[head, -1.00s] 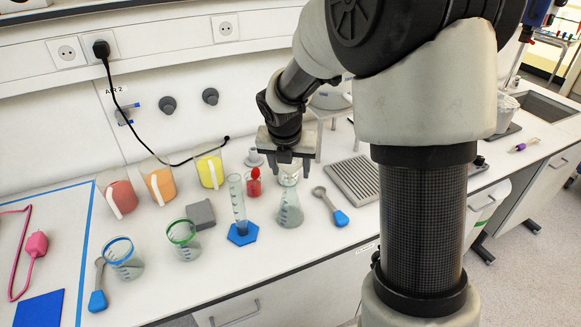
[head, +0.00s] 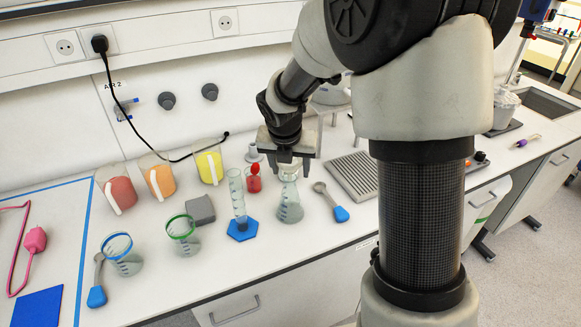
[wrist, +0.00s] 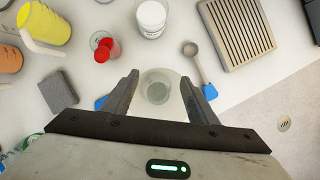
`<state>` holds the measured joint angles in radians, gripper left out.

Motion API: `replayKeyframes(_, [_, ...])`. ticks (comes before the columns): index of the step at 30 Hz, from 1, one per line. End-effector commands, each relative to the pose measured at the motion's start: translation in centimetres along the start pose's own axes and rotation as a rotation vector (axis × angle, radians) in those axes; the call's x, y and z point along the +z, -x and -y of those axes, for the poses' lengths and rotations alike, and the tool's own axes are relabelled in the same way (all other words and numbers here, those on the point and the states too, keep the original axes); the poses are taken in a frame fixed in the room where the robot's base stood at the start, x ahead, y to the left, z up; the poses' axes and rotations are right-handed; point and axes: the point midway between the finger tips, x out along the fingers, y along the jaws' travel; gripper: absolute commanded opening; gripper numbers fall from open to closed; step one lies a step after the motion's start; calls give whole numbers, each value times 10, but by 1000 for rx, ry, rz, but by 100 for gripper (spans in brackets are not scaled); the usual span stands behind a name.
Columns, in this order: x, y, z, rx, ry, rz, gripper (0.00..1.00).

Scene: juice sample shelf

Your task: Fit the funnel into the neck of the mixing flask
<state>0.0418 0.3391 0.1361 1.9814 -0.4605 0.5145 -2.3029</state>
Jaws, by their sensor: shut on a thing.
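My gripper (head: 287,165) points down at the middle of the bench, above the mixing flask (head: 290,209). The flask is a clear conical glass with greyish contents, standing upright. My fingers are shut on the funnel (head: 287,169), a pale piece just over the flask's neck. In the wrist view my gripper (wrist: 158,82) has its fingers apart around the clear, round funnel (wrist: 157,88). The fingers and the see-through walls hide the funnel's stem. I cannot tell whether the stem is inside the neck.
Close left of the flask stand a tall cylinder on a blue foot (head: 238,205) and a red-filled vessel (head: 253,182). A blue-handled spoon (head: 333,204) and a ridged grey rack (head: 352,178) lie right. Green-ringed (head: 182,236) and blue-ringed (head: 122,256) glasses stand left.

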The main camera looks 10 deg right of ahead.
Motion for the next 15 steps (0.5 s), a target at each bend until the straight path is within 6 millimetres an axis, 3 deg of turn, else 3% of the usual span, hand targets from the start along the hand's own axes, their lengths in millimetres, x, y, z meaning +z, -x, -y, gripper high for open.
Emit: replayKeyframes(15, [-1,-2,0,1,0,0,32])
